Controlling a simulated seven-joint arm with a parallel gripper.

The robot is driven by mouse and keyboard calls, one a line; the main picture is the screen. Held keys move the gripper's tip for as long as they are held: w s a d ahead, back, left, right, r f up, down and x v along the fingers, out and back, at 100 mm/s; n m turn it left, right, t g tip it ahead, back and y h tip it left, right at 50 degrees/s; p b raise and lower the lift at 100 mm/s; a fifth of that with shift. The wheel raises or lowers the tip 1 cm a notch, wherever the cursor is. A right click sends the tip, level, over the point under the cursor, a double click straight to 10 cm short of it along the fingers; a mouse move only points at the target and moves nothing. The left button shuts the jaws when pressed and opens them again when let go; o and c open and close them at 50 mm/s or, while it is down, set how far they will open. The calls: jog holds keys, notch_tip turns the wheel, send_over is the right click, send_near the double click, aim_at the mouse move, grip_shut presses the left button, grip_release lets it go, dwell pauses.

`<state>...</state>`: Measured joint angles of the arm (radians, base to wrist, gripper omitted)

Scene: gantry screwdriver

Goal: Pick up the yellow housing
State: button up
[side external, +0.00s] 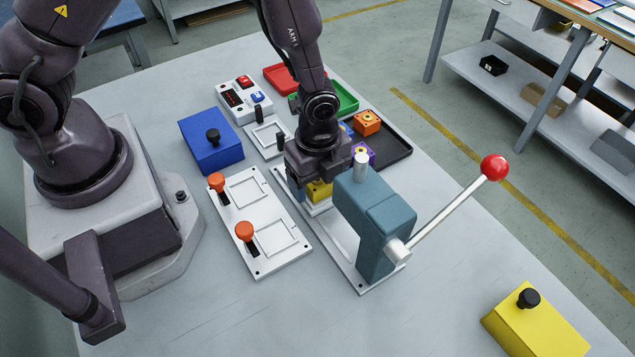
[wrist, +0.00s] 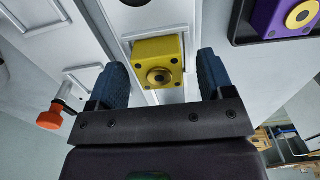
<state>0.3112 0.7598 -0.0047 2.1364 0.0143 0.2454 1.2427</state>
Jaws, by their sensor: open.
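The yellow housing (wrist: 158,62) is a small yellow block with a round bronze-coloured centre and dark holes at its corners. It sits in a light fixture on the press base plate. In the side view the yellow housing (side external: 319,190) is partly hidden behind my gripper and the teal press. My gripper (wrist: 163,85) is open, with one blue finger on each side of the housing and visible gaps between. In the side view my gripper (side external: 308,190) points down at the fixture.
The teal press (side external: 375,220) with its red-knobbed lever stands close beside my gripper. A plate with orange clamps (side external: 260,225) lies to the left. A black tray (side external: 393,148) holds purple and orange housings. A blue box (side external: 210,142) and a yellow box (side external: 530,325) stand apart.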

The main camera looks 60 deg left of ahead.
jog(key=shift+f, duration=0.1)
jog(key=c, duration=1.1)
jog(key=shift+c, duration=0.3)
